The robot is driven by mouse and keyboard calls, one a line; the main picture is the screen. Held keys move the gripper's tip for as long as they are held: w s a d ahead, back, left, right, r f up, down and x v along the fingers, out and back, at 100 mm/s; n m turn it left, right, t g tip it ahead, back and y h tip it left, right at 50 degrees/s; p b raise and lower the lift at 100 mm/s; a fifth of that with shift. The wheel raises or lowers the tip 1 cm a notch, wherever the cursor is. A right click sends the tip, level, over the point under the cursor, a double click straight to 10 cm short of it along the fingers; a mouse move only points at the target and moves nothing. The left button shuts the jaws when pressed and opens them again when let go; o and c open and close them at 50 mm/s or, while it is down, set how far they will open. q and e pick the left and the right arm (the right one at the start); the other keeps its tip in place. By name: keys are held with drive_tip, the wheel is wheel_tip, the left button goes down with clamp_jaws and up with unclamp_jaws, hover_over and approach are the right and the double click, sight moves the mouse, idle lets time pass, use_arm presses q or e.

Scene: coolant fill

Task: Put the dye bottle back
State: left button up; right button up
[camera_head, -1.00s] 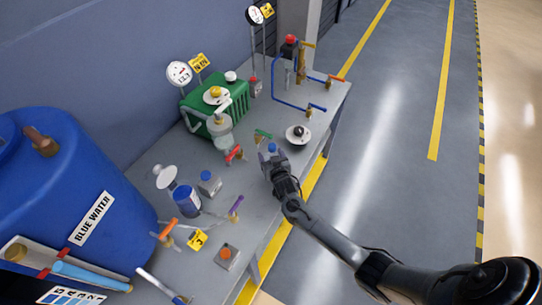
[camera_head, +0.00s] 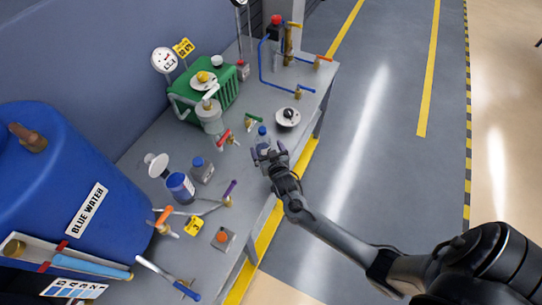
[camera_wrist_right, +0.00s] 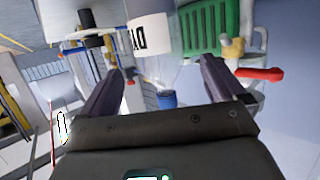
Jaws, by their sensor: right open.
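A small bottle with a blue cap (camera_head: 262,131), which I take for the dye bottle, stands upright on the grey workbench (camera_head: 262,100) near its front edge. In the right wrist view its blue cap (camera_wrist_right: 166,99) and a white label with partly readable letters show, upside down, between my fingers. My right gripper (camera_head: 269,150) is open, just on the near side of the bottle. The fingers look apart from it, though contact is hard to judge. My left gripper is not in view.
A white disc with a black knob (camera_head: 288,117) stands right of the bottle, and green and red valves (camera_head: 224,137) are to its left. A green radiator (camera_head: 217,93) stands behind.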

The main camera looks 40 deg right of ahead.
drive_tip(key=s+a+r+n+g+y, duration=0.1)
drive_tip(key=s+a+n+g+y, duration=0.1)
drive_tip(key=s, duration=0.7)
drive_tip(key=s+a+r+n+g+y, duration=0.2)
drive_tip(key=s+a+g, duration=0.2)
drive_tip(key=s+a, duration=0.3)
drive_tip(key=s+a+r+n+g+y, duration=0.2)
drive_tip(key=s+a, duration=0.3)
drive_tip(key=s, duration=0.7)
drive_tip(key=shift+s+a+r+n+g, duration=0.15)
drive_tip(key=shift+s+n+g, duration=0.2)
drive_tip(key=shift+g, duration=0.55)
drive_tip(key=shift+r, duration=0.1)
wheel_tip(320, 180, up, 19)
drive_tip(key=p, duration=1.9)
drive_tip(key=shift+w, duration=0.1)
